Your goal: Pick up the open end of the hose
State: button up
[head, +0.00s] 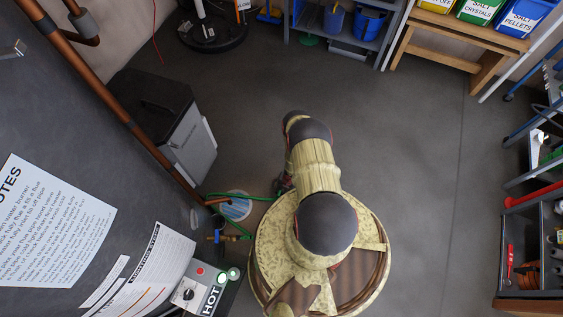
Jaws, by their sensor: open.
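A thin green hose (255,197) shows on the floor side of the dark tank, left of my arm. It runs right toward my arm and passes out of sight there. Another short green stretch shows lower, near a brass and blue valve (217,238). I cannot make out the hose's open end. My gripper (283,186) shows only as a small dark piece at the left edge of my arm, close to the hose. The arm hides most of it. It is open, and I cannot tell whether it touches the hose.
The big dark tank (75,130) with printed sheets fills the left. A grey bin (188,145) and a round blue-white floor piece (237,206) lie beside it. Shelves (335,25) stand at the back, a tool rack (540,245) at right. The floor between is clear.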

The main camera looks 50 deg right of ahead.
jog(key=shift+r, duration=0.1)
jog(key=shift+c, duration=0.4)
jog(key=c, duration=1.5)
jog(key=shift+c, duration=0.4)
